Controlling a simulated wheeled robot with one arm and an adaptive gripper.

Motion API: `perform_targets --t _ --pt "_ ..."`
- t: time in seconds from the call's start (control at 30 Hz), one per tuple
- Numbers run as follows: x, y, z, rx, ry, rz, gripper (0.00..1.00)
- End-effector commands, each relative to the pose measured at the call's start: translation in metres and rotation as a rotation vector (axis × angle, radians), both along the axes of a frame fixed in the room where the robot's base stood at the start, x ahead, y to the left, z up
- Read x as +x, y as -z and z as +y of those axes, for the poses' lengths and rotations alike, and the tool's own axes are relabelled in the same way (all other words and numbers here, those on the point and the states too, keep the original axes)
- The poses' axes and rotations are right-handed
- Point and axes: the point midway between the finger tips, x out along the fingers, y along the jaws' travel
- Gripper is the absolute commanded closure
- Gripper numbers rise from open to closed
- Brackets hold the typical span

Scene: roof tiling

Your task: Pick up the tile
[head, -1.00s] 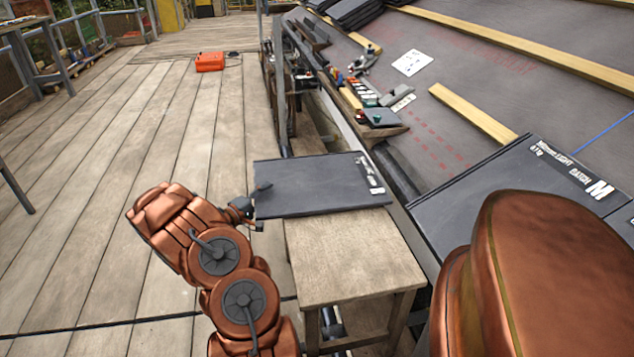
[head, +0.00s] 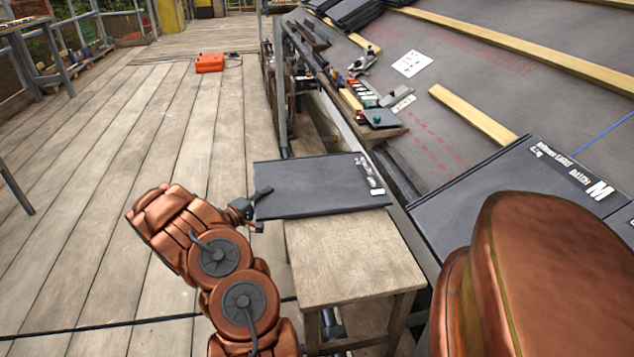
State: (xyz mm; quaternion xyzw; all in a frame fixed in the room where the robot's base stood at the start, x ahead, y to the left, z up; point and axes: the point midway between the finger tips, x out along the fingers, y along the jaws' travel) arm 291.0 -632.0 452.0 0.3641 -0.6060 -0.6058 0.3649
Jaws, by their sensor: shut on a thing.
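The dark grey tile (head: 312,188) lies flat at the far end of a small wooden table (head: 352,258), with its left part reaching out past the table's edge. White markings show on its right side. My gripper (head: 257,200) is at the tile's left edge, shut on it, with one dark finger over the top face. The lower finger is mostly hidden under the tile. Whether the tile is clear of the tabletop cannot be told from this view.
A larger tile marked M (head: 530,190) lies on the roof to the right. Wooden battens (head: 472,116) cross the roof. A tool tray (head: 375,117) sits at the roof's edge. An orange case (head: 209,62) is on the deck (head: 150,120), which is mostly clear.

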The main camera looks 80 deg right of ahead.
Motion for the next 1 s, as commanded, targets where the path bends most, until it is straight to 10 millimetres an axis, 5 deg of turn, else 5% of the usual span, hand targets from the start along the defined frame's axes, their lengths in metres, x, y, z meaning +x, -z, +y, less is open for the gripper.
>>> perform_targets --t 0.37,0.67,1.0 --pt "0.000 -0.006 0.000 0.000 -0.001 0.000 1.00" --pt "0.002 -0.042 0.000 -0.003 -0.002 -0.002 1.00" --pt "0.033 -0.040 0.059 -0.002 -0.004 0.003 1.00"
